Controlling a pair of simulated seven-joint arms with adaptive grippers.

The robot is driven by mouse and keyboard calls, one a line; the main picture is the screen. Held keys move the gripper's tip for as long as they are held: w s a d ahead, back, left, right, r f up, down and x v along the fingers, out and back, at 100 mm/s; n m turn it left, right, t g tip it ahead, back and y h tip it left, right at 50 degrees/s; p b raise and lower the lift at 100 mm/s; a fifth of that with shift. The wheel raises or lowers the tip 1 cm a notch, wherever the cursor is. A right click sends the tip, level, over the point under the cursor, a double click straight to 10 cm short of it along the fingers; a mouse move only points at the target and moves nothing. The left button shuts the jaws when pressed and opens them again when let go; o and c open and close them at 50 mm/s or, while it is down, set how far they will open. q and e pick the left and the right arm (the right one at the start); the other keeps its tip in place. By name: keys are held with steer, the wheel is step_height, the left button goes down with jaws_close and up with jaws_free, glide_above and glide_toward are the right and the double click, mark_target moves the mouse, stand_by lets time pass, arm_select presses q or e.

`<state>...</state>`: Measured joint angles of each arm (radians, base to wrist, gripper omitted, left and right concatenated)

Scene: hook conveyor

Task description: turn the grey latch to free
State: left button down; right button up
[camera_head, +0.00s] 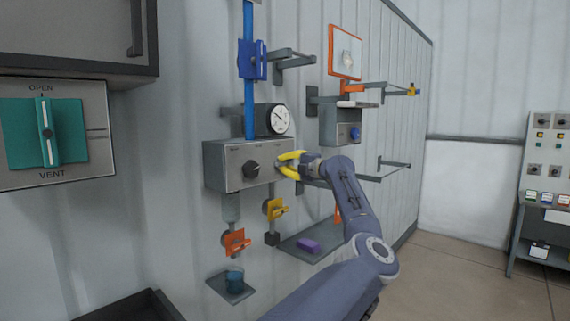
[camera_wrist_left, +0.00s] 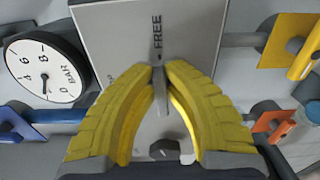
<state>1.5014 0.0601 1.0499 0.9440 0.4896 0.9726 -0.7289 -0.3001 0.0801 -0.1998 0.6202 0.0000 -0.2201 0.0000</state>
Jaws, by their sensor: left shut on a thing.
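My left gripper (camera_head: 281,164), with yellow fingers, is at the right part of the front of a grey control box (camera_head: 222,171) on the wall. In the left wrist view, the left gripper (camera_wrist_left: 159,72) is shut on the grey latch (camera_wrist_left: 160,92), a narrow bar between the fingertips. The latch lies roughly in line with the word FREE printed on the panel (camera_wrist_left: 190,25). The fingers hide part of the latch and another label. In the head view, the fingers cover the latch. My right gripper is not in view.
A black knob (camera_head: 252,169) is left of the gripper on the same box. A pressure gauge (camera_head: 280,121) and blue pipe (camera_head: 250,100) are above. Yellow (camera_head: 277,208) and orange (camera_head: 236,242) valve handles hang below. A shelf with a purple block (camera_head: 309,245) is under the arm.

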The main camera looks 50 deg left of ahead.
arm_select(q)
steer(key=shift+m, duration=0.4)
steer(key=c, duration=1.5)
jaws_free()
steer(key=shift+o, duration=0.2)
steer(key=w+d, duration=0.1)
steer(key=d, duration=1.1)
steer(key=shift+w, duration=0.1)
